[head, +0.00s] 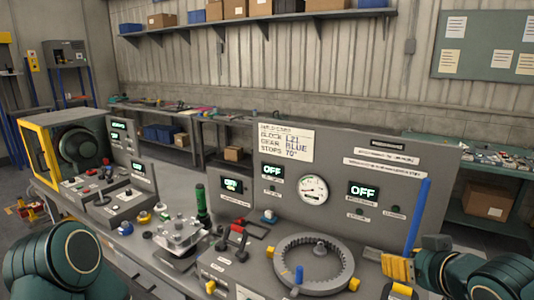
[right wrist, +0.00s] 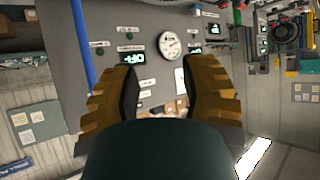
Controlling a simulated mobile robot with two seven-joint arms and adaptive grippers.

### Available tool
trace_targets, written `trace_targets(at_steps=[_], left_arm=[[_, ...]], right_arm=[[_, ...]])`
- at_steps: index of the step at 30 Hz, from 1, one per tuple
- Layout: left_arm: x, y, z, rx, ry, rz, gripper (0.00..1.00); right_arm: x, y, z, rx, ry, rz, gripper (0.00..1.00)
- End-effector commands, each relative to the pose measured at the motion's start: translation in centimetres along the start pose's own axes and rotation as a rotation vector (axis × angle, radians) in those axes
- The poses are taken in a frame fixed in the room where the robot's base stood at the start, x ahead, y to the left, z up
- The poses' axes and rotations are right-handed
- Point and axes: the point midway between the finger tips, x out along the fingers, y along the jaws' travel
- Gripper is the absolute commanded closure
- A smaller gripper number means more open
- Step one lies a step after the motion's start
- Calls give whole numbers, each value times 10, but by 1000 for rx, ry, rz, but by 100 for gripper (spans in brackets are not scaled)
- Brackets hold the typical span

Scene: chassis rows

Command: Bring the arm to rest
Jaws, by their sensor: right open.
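My right gripper (head: 408,268) with yellow ribbed fingers is at the lower right of the head view, in front of the grey console panel (head: 410,228). In the right wrist view the gripper (right wrist: 162,85) is open, with its two fingers wide apart and nothing between them. My left arm shows only as a dark green link at the lower left of the head view. Its gripper is out of view.
A blue upright bar (head: 417,215) stands close beside the right gripper. A toothed grey ring (head: 347,268) lies on the bench left of it. A gauge (head: 313,189), several OFF displays and a paper note (head: 286,143) are on the panel. Levers and a green cylinder (head: 202,203) stand farther left.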

Motion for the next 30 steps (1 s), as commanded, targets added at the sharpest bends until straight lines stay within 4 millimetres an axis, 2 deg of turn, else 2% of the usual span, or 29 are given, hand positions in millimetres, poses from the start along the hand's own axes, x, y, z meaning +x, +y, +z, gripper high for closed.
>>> trace_targets(at_steps=[3,8,15,22,27,30], left_arm=[[0,0,0,-1,-1,-1,47],[0,0,0,-1,-1,-1,47],[0,0,0,-1,-1,-1,47],[0,0,0,-1,-1,-1,47],[0,0,0,-1,-1,-1,47],[0,0,0,-1,-1,-1,47]], right_arm=[[38,-21,28,11,-98,-33,57],[85,-50,77,55,-230,-77,57],[138,-89,169,157,-427,-123,57],[162,-124,263,273,-608,-141,57],[163,-150,329,363,-734,-139,57],[160,-160,355,399,-784,-135,57]])
